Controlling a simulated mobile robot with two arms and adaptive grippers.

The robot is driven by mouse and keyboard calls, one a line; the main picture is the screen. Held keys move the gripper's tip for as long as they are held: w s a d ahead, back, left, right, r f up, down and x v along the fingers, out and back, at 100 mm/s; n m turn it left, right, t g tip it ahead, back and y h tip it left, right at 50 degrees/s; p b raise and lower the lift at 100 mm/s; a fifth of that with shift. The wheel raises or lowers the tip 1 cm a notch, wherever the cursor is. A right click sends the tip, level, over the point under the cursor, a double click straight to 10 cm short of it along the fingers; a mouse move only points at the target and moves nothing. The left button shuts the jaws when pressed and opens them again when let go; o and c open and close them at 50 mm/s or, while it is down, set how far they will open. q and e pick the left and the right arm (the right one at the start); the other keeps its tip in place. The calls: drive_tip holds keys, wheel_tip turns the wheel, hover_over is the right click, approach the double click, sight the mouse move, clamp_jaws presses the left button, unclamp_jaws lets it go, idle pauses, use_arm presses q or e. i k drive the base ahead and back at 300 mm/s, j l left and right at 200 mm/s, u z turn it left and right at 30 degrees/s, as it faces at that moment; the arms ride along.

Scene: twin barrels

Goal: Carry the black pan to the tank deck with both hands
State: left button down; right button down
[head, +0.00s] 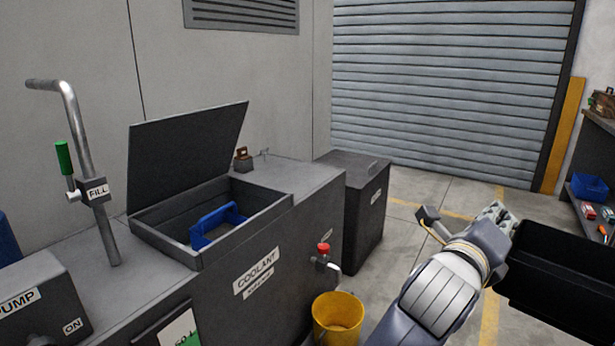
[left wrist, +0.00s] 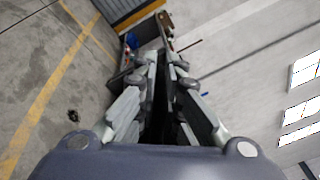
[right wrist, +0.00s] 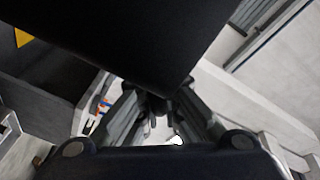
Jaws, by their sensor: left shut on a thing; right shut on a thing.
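The black pan (head: 562,275) is held up in the air at the right edge of the head view, partly cut off by the frame. My left gripper (head: 506,228) is shut on the pan's left side; in the left wrist view a dark strip of the pan (left wrist: 160,110) shows between its fingers. In the right wrist view the pan (right wrist: 130,40) fills the upper part, and my right gripper (right wrist: 162,100) is shut on its edge. The right gripper is outside the head view. The grey tank deck (head: 308,178) is at the left, well apart from the pan.
A fill pipe (head: 90,180) rises at the left. A yellow bucket (head: 338,318) stands below a red-topped tap (head: 323,250). A dark bin (head: 362,210) stands behind. Shelving (head: 600,130) is far right.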

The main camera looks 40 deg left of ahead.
sight(297, 183)
drive_tip(key=i+z, duration=0.25)
drive_tip(key=i, duration=0.75)
drive_tip(key=i+l+u, duration=0.1)
drive_tip(key=i+u, duration=0.25)
drive_tip(key=i, duration=0.65)
drive_tip(key=i+u, duration=0.35)
drive_tip(key=i+j+u, duration=0.1)
drive_tip(key=u, duration=0.25)
drive_tip(key=i+l+u, duration=0.1)
drive_tip(key=i+u, duration=1.2)
drive_tip(key=k+u, duration=0.1)
drive_tip(key=u, duration=1.25)
